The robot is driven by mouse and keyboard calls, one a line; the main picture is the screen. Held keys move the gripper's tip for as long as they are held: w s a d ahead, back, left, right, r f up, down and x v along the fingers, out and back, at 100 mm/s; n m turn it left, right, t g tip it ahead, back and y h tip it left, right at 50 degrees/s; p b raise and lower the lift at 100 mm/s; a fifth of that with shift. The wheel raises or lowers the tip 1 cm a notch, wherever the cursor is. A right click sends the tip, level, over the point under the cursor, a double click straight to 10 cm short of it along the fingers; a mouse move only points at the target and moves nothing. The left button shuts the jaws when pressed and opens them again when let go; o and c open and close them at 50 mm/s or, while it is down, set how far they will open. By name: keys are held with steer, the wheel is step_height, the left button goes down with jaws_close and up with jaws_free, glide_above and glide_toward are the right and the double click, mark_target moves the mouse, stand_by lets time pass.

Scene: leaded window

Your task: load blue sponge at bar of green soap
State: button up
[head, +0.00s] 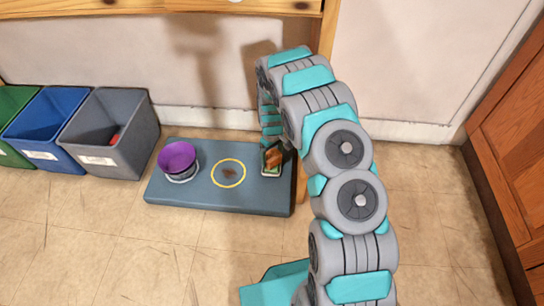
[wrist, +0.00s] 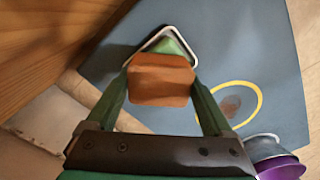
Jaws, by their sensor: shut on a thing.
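My gripper (wrist: 160,76) is shut on an orange-brown block (wrist: 161,88), with one green finger on each side of it. The block looks like a sponge, and no blue sponge shows in either view. The green soap (wrist: 172,46) lies in a white-rimmed dish (wrist: 146,42), just beyond the block and partly hidden by it in the wrist view. In the head view the block (head: 274,158) is at the dish (head: 271,173), near the right end of the blue-grey platform. I cannot tell whether the block touches the soap.
The platform (head: 220,198) bears a yellow ring (head: 216,181) around a brown stain (head: 229,173). A purple bowl (head: 177,157) stands at its left on a grey base. Green, blue (head: 40,125) and grey (head: 113,135) bins stand farther left. A wooden post (head: 302,185) is close on the right.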

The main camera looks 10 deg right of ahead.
mark_target(272, 155)
steer(key=shift+r+p, duration=0.75)
steer(key=shift+r, duration=2.55)
